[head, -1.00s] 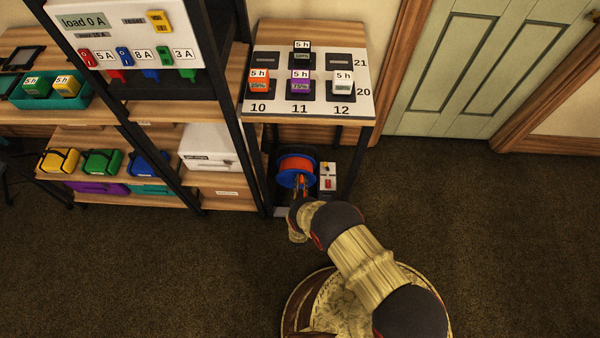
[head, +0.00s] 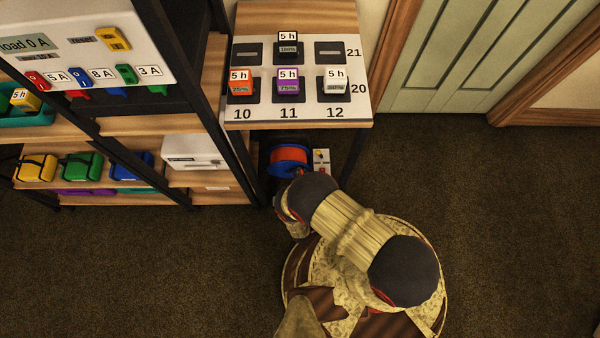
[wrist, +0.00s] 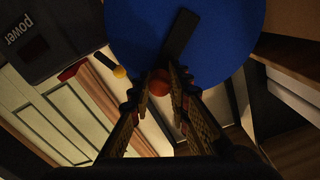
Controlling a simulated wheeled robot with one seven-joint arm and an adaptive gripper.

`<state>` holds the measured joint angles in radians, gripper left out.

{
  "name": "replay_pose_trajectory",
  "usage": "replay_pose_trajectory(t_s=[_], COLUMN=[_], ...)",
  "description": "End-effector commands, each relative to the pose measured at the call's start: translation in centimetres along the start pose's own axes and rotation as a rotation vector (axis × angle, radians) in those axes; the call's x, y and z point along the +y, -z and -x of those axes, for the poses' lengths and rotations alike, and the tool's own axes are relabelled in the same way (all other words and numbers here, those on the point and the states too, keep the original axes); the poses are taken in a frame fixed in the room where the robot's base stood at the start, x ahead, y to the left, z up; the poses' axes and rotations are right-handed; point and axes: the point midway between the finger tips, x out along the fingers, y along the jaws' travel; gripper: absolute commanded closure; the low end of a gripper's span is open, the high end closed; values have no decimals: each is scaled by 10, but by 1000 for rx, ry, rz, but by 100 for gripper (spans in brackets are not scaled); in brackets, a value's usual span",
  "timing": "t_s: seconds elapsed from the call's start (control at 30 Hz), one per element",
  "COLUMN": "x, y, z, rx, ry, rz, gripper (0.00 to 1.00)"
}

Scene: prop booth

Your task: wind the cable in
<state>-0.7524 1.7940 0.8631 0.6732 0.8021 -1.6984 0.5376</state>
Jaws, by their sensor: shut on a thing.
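The cable reel (head: 290,155), with orange-red cable between blue flanges, stands on the low shelf under the charging table. In the wrist view its blue flange (wrist: 222,45) fills the upper middle, with a black crank arm (wrist: 180,34) across it. A red crank knob (wrist: 159,82) sits at the crank's lower end. My gripper (wrist: 160,92) is shut on this knob, one finger on each side.
A dark box marked "power" (wrist: 30,35) shows in the wrist view. The table (head: 365,124) with several battery blocks is above; its legs flank the reel. Open floor lies right.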

Motion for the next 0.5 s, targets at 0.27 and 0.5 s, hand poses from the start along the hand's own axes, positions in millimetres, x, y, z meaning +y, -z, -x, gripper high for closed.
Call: replay_pose_trajectory(t_s=[0.27, 0.5], x=[1, 0], y=[0, 0], z=[0, 0], rx=[-1, -1], ry=[-2, -1], rz=[1, 2], gripper=[100, 69])
